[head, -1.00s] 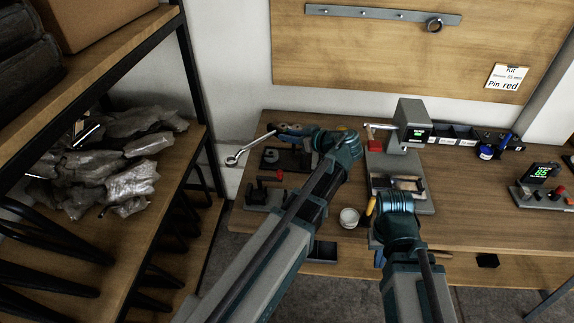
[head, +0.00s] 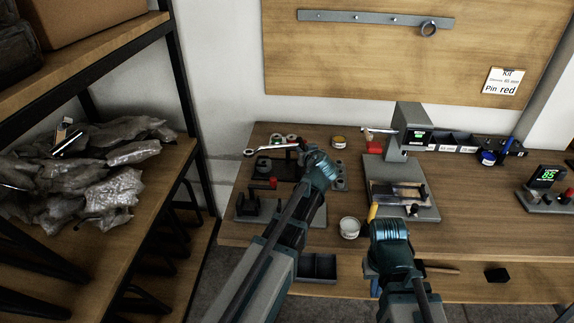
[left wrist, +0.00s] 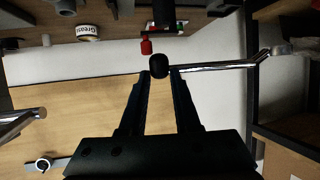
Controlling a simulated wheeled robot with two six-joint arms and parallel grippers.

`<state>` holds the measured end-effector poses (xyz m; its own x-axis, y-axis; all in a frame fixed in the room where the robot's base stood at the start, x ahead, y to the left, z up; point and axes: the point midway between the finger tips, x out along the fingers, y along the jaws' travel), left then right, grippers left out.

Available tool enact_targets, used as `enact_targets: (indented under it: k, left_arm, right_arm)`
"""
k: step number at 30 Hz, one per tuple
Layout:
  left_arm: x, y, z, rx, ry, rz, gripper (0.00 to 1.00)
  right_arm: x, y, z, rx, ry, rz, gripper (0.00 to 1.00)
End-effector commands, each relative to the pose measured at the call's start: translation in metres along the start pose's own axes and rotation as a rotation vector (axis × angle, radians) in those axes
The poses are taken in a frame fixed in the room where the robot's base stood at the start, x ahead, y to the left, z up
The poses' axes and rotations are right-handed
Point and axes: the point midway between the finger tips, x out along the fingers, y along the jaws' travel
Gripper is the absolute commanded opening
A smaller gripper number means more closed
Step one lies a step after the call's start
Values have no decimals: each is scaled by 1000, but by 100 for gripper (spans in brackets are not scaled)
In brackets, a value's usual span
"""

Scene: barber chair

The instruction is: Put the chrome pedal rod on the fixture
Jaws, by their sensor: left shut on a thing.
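The chrome pedal rod (head: 265,149) is a thin shiny bar with a ring at its left end. My left gripper (head: 301,152) is shut on it near its other end. In the left wrist view the rod (left wrist: 220,67) runs right from the fingertips (left wrist: 163,73). The rod is above or at a dark fixture (head: 284,168) with black posts and a red knob (head: 272,183); I cannot tell whether they touch. A black rounded part (left wrist: 158,66) shows right at the fingertips. My right gripper is mostly hidden by its wrist, its fingers unclear.
A black pronged holder (head: 258,209) stands at the front left of the bench. A white tin (head: 349,227) and a grey press (head: 409,130) stand to the right. Shelves with grey wrapped bags (head: 100,180) are on the left. The bench's right middle (head: 480,210) is clear.

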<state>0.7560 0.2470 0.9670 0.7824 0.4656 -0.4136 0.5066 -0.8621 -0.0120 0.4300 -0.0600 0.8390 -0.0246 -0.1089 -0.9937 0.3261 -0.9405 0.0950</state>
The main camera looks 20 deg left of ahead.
Motion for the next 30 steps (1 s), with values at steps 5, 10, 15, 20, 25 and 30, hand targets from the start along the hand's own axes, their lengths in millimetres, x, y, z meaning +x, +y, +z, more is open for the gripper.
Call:
enact_targets:
  k: [5,10,15,20,25,30]
  left_arm:
    - [15,26,-13,67,25,175,0]
    - [18,34,-17,90,36,230,0]
    - [18,35,-16,92,37,236,0]
    - [23,35,-4,92,37,236,0]
    - [34,36,20,92,37,235,0]
    - [43,36,40,92,37,235,0]
  right_arm:
    - [0,0,0,0,0,0,0]
    - [0,0,0,0,0,0,0]
    - [1,0,0,0,0,0,0]
    - [14,-1,-1,0,0,0,0]
    - [39,-4,-2,0,0,0,0]
    - [62,-6,-4,-1,0,0,0]
